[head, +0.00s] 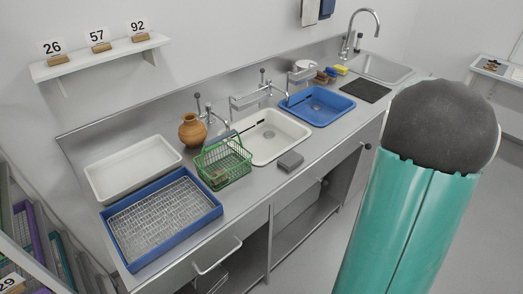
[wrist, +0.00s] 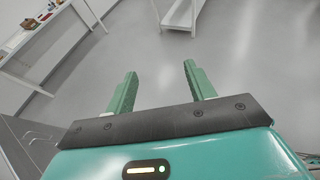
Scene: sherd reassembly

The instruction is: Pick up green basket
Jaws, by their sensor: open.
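The green basket (head: 236,166) is a wire basket standing on the grey counter in the head view, between the blue tray and the white basin. A brownish item lies inside it. My gripper (wrist: 161,78) shows in the wrist view with its two green fingers apart and nothing between them. It points at open floor, away from the basket. The basket is not in the wrist view. In the head view my teal arm stands at the right, and its fingers are not visible there.
A blue tray with a wire rack (head: 214,211), a white tray (head: 96,183) and a clay pot (head: 192,130) stand near the basket. A white basin (head: 298,131), a grey block (head: 290,161) and a blue basin (head: 341,112) lie to its right. Taps line the back.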

